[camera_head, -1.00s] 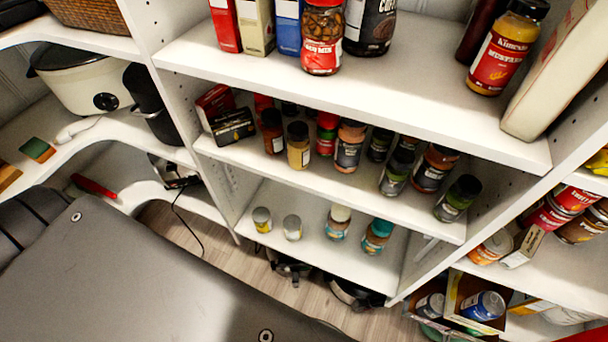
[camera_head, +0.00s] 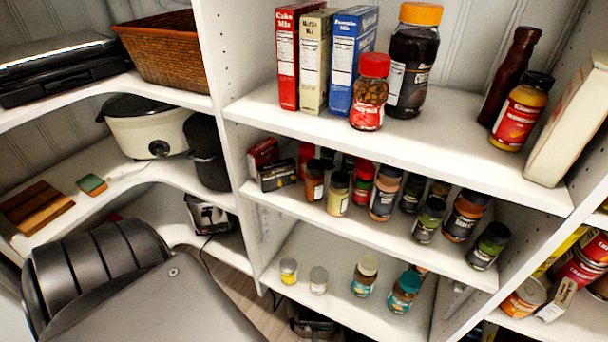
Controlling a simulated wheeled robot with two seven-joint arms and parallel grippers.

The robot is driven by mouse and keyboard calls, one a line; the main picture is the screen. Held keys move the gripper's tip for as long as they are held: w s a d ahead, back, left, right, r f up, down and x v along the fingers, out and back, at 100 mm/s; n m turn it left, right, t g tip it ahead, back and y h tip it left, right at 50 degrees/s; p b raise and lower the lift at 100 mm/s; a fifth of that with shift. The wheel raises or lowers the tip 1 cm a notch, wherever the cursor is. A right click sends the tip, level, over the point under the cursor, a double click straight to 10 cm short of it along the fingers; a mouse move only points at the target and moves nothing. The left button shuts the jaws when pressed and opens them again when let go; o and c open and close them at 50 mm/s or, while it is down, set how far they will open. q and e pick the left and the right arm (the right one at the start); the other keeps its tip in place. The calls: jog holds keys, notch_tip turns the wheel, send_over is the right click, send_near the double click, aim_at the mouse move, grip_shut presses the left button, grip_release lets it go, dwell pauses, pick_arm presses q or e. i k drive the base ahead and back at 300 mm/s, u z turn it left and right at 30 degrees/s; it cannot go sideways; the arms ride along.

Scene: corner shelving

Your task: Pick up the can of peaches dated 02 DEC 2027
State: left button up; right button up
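No can can be told as peaches, and no date can be read. At the right edge, cans stand on a shelf: an orange-labelled can (camera_head: 524,297) at the front and a red-labelled can (camera_head: 577,268) behind it, cut off from full view by the upright and the frame edge. Neither gripper is in view.
The top shelf holds boxes (camera_head: 353,58), a black jar with an orange lid (camera_head: 412,62), a red-lidded jar (camera_head: 369,92) and a mustard jar (camera_head: 521,112). Small spice jars (camera_head: 383,196) fill the middle shelf. A slow cooker (camera_head: 150,130) and wicker basket (camera_head: 168,50) stand left.

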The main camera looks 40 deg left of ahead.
aim_at(318, 276)
jog(key=z, duration=0.05)
jog(key=k, duration=0.25)
jog(key=u, duration=1.05)
jog(key=i, duration=0.5)
jog(key=u, duration=1.15)
jog(key=k, duration=1.35)
jog(key=z, duration=1.65)
jog(key=i, duration=0.5)
